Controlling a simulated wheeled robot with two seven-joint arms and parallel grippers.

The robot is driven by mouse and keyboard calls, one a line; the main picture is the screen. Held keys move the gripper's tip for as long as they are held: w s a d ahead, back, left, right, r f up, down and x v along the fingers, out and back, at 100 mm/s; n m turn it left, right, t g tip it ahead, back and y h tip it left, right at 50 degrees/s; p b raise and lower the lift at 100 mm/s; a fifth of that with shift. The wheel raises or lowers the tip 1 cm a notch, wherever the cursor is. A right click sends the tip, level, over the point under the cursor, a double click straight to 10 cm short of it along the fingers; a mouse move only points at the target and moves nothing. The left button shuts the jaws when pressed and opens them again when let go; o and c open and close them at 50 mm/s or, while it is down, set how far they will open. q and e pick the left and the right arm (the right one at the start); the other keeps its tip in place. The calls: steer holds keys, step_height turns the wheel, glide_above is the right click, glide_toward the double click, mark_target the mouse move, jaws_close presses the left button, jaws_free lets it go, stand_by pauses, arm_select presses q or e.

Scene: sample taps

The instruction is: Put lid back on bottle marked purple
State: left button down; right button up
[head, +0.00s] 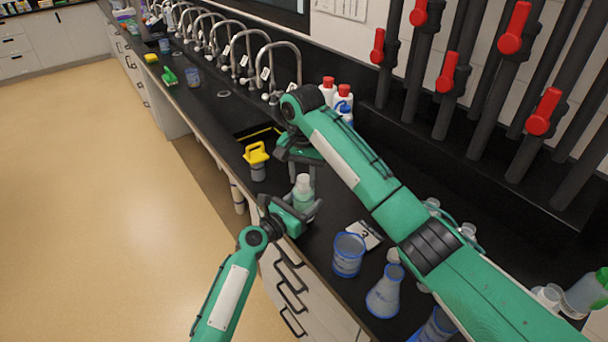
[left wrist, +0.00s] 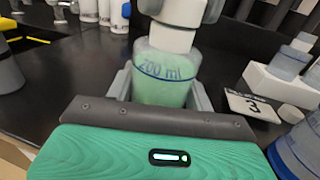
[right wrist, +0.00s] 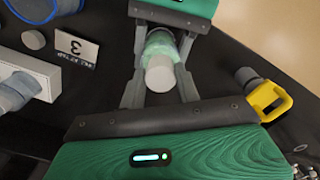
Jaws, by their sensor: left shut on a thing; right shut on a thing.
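A bottle (head: 303,202) with pale green contents and a "200 ml" mark stands upright at the counter's front edge. My left gripper (head: 298,212) is shut around its body, with one finger on each side in the left wrist view (left wrist: 163,88). A white lid (head: 303,182) is at the bottle's top, and it also shows in the right wrist view (right wrist: 160,78). My right gripper (right wrist: 160,92) is shut on the lid from above. The lid is in line with the bottle; I cannot tell whether it is seated. No purple mark is visible.
A numbered card (head: 366,234), a blue-rimmed beaker (head: 348,256) and a flask (head: 384,292) stand right of the bottle. A yellow-topped item (head: 257,158) stands to its left. White bottles with red caps (head: 328,91) are behind, near a row of taps (head: 277,65).

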steer(key=shift+m, duration=0.9)
steer(key=shift+w, duration=0.1)
steer(key=o, duration=0.9)
steer(key=shift+r, duration=2.3)
